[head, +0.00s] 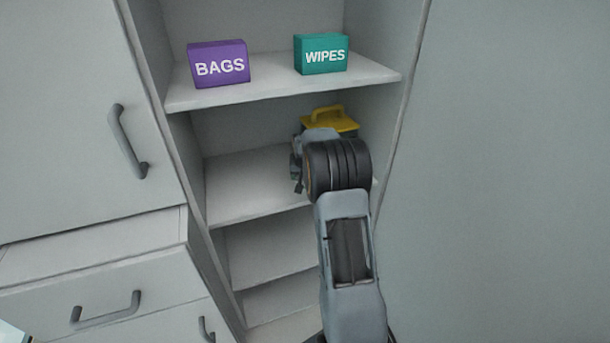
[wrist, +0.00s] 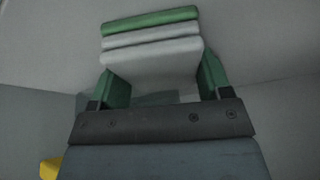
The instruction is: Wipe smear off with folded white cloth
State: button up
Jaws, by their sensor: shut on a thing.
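The folded white cloth (wrist: 152,38) shows in the wrist view as stacked pale layers with a green layer at the far edge. My gripper (wrist: 160,76) is shut on it, with a green finger at each side. In the head view my arm reaches into the open shelf unit at the middle shelf (head: 240,190), and the wrist hides most of the gripper and the cloth. I cannot make out the smear in either view. In the wrist view a dull greenish patch shows between the fingers, but I cannot tell what it is.
A yellow caddy with a handle (head: 328,118) stands behind my wrist on the middle shelf; a yellow corner shows in the wrist view (wrist: 50,168). A purple BAGS box (head: 219,65) and a teal WIPES box (head: 321,54) stand on the shelf above. The middle shelf's left part is clear.

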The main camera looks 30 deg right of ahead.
aim_at(293, 183)
jog(key=shift+w+a+f+b, duration=0.1)
jog(key=shift+a+f+b, duration=0.1)
jog(key=shift+a, duration=0.55)
jog(key=shift+w+a+f+b, duration=0.1)
jog(key=shift+a+b, duration=0.05)
jog(key=shift+a, duration=0.6)
jog(key=shift+w+a+f+b, duration=0.1)
jog(key=shift+a+f+b, duration=0.1)
jog(key=shift+a, duration=0.55)
jog(key=shift+w+a+r+b, duration=0.1)
jog(key=shift+w+a+b, duration=0.15)
jog(key=shift+a, duration=0.9)
jog(key=shift+w+a+r+b, duration=0.1)
jog(key=shift+w+a+b, duration=0.1)
jog(key=shift+a, duration=0.9)
jog(key=shift+w+a+r+b, duration=0.15)
jog(key=shift+w+a, duration=0.1)
jog(key=shift+a, duration=0.9)
jog(key=shift+f, duration=0.1)
jog(key=shift+w+r+p, duration=0.1)
jog(key=shift+r+p, duration=0.25)
jog(key=shift+r, duration=0.2)
jog(key=shift+d+r+p, duration=0.1)
jog(key=shift+r+p, duration=1.5)
jog(key=shift+r, duration=1.1)
notch_tip(293, 183, up, 3)
jog(key=shift+p, duration=0.95)
